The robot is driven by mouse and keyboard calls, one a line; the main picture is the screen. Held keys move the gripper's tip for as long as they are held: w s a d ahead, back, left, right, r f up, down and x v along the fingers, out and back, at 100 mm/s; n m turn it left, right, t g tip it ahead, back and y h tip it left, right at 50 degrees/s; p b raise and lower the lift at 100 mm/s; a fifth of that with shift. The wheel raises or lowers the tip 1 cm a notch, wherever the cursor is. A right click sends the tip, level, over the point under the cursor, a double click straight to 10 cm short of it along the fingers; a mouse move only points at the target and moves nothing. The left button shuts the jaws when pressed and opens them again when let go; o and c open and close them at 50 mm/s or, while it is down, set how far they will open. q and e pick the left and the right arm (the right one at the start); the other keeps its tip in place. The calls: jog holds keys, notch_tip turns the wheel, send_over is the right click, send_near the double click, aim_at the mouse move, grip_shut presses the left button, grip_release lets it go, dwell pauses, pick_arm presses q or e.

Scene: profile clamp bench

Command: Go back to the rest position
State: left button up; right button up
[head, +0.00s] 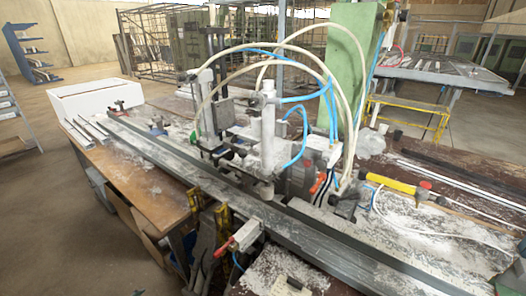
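Neither of my grippers shows in the head view, and no arm of mine can be made out. The clamp bench (160,180) fills the middle of the view. A long dark grey profile (330,232) runs along it from the upper left to the lower right. A pneumatic clamp unit (268,130) with white cylinders and blue and cream hoses stands over the profile and hides part of the bench behind it. A toggle clamp with a red handle (224,247) sits at the front edge.
A green column (350,75) rises behind the clamp unit. A white box (95,100) stands at the bench's far left end. A yellow-handled tool (388,182) lies on the right. Open floor (50,200) lies to the left.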

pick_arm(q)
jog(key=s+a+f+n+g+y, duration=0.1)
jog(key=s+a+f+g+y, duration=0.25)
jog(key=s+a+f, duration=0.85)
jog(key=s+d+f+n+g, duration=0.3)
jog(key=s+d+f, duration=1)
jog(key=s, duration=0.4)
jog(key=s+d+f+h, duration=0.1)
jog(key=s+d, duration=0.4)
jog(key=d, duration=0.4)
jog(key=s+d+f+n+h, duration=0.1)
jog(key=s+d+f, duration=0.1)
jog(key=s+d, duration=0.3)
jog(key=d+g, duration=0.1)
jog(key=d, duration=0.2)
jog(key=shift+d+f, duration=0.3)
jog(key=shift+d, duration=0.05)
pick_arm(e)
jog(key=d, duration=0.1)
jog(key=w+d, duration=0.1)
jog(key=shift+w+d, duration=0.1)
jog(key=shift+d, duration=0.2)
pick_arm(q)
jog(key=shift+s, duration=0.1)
